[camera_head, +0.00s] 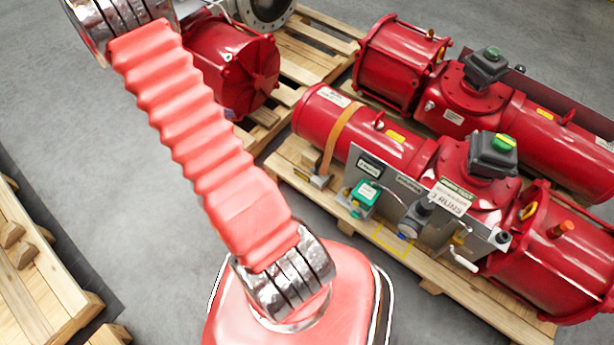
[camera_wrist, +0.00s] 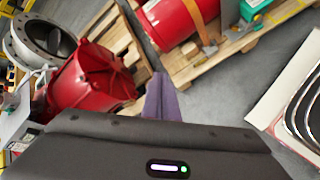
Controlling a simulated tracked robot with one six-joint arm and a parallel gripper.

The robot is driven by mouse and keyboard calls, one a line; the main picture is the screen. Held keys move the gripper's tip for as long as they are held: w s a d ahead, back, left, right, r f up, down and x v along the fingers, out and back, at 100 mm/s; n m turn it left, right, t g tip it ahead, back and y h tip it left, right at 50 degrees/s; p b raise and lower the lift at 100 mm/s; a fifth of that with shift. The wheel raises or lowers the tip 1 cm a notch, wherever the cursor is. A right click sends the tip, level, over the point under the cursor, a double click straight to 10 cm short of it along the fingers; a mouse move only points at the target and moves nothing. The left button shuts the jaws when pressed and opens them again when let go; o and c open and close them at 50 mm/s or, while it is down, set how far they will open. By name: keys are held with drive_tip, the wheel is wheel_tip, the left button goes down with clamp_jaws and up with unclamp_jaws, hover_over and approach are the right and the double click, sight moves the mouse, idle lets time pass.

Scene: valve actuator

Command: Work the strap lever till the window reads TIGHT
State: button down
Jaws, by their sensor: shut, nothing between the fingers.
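An orange strap (camera_head: 340,136) runs over the left end of the near red actuator (camera_head: 375,140). A small grey metal fitting (camera_head: 320,180) sits at the strap's lower end on the pallet; I cannot make out a lever or a window reading on it. In the wrist view the strap (camera_wrist: 191,17) and the fitting (camera_wrist: 209,46) show at the top. My gripper (camera_wrist: 161,80) shows there as purple fingers, shut and empty, apart from the strap and fitting. My gripper is not in the head view.
A green box (camera_head: 363,197) and a grey panel with labels (camera_head: 408,187) stand beside the near actuator. More red actuators (camera_head: 235,65) lie on pallets behind. A wooden pallet (camera_head: 40,270) is at lower left. Grey floor (camera_head: 90,130) is clear between.

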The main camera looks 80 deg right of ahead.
sight(316, 174)
drive_tip(key=s+f+n, duration=0.2)
drive_tip(key=s+f, duration=0.4)
drive_tip(key=f, duration=0.6)
drive_tip(key=s+d+f+n+y, duration=0.1)
drive_tip(key=s+f, duration=0.5)
drive_tip(key=f, duration=0.7)
drive_tip(key=s+f+n+y, duration=0.1)
drive_tip(key=s+f, duration=0.5)
drive_tip(key=f, duration=0.6)
drive_tip(key=shift+s+d+f+n, duration=0.15)
drive_tip(key=shift+s+d+n, duration=0.1)
drive_tip(key=shift+n, duration=0.65)
drive_tip(key=s+d+f, duration=0.5)
drive_tip(key=d+f, duration=0.1)
drive_tip(key=d, duration=0.2)
drive_tip(key=shift+f, duration=0.3)
drive_tip(key=shift+s+a, duration=0.1)
drive_tip(key=shift+s, duration=0.05)
